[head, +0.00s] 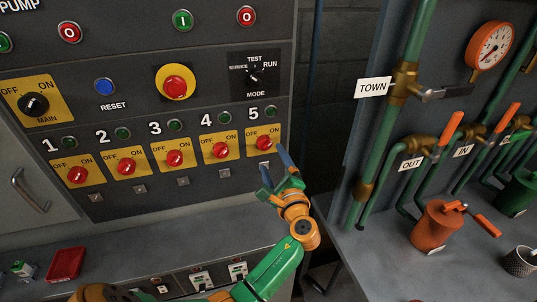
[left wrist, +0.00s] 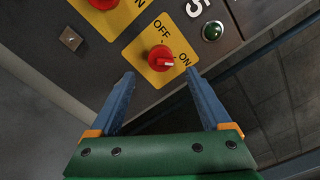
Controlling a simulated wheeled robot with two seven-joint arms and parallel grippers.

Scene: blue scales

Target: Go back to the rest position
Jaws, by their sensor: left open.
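My left gripper (head: 274,172) is open and empty in the head view, in front of the panel just below and right of the red switch numbered 5 (head: 265,143). In the left wrist view its two blue fingers (left wrist: 160,100) stand wide apart, with switch 5 (left wrist: 160,59) on its yellow plate between and beyond them. The fingers appear apart from the switch. My left arm, green and orange, comes up from the bottom of the head view. My right gripper is not in view.
The grey control panel (head: 130,92) holds several red switches, lamps and buttons. A grey ledge (head: 130,250) below carries a red tray (head: 66,265). On the right are green pipes, a gauge (head: 490,45), orange-handled valves and a grey bench (head: 375,260). A dark gap lies between panel and bench.

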